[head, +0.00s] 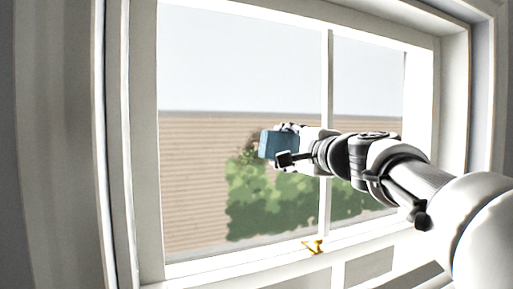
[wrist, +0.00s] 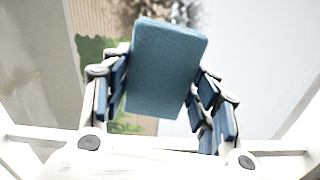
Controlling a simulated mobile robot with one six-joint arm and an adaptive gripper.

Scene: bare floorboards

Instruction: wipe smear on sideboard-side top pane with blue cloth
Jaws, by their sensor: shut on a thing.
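My gripper (head: 285,145) is shut on the blue cloth (head: 268,144), a folded pad, in front of the large left upper pane (head: 215,70). In the wrist view the cloth (wrist: 165,70) sits between both fingers of the gripper (wrist: 165,78). A dark, blotchy smear (wrist: 186,12) shows on the glass at the top of the wrist view, just beyond the cloth and partly hidden by it. In the head view a faint dark patch (head: 251,142) shows just left of the cloth. I cannot tell whether the cloth touches the glass. No sideboard is in view.
A white vertical bar (head: 326,90) parts the left pane from the right upper pane (head: 370,80). A yellow latch (head: 314,247) sits on the white rail below. The white frame (head: 143,150) edges the window at left. Wall and bush show beyond the glass.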

